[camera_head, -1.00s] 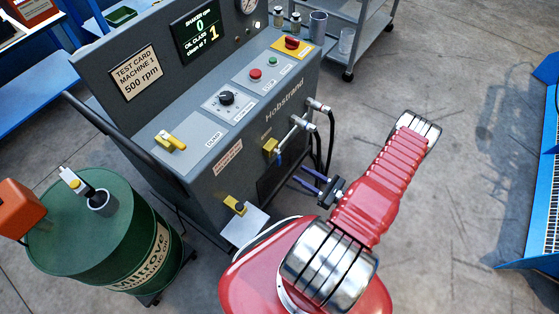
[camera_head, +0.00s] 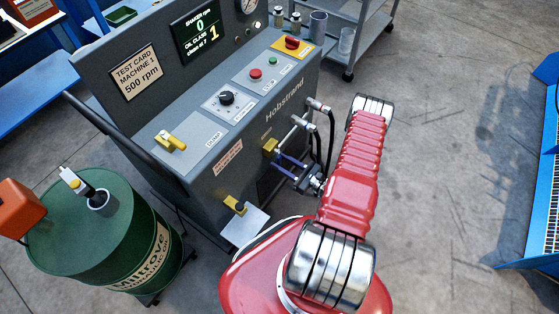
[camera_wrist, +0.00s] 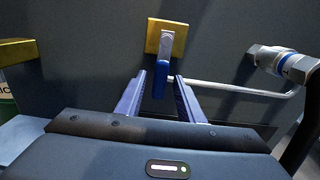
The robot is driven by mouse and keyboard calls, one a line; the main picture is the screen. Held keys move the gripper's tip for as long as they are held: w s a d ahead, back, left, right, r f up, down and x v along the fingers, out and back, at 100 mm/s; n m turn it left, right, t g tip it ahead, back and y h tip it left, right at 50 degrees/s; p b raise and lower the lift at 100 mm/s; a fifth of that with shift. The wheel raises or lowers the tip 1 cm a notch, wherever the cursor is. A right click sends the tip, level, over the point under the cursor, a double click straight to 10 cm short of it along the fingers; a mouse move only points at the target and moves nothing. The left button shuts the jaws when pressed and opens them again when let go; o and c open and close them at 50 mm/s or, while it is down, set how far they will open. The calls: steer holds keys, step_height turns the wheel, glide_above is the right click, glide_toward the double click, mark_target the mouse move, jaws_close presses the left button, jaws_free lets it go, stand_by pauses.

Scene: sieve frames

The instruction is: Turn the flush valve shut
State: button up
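The flush valve seems to be the brass-yellow block (camera_head: 270,146) on the front of the grey machine. In the wrist view the block (camera_wrist: 153,36) carries a silver lever with a blue grip (camera_wrist: 160,80) hanging straight down. My gripper (camera_head: 278,163) is at the valve in the head view. In the wrist view my gripper (camera_wrist: 160,76) is open, with one blue finger on each side of the lever's blue grip. Gaps show between fingers and grip. The grip's lower end lies between the fingers. In the head view my fingers mostly hide the lever.
A silver pipe (camera_wrist: 230,88) runs right from near the lever to a hose fitting (camera_wrist: 285,63). Hoses (camera_head: 330,140) hang right of the valve. A yellow outlet (camera_head: 235,204) sits lower left above a tray (camera_head: 245,226). A green drum (camera_head: 95,240) stands left. Open floor lies right.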

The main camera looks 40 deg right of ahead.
steer(key=shift+w+a, duration=0.2)
steer(key=shift+w, duration=0.45)
jaws_close()
steer(key=shift+d, duration=0.15)
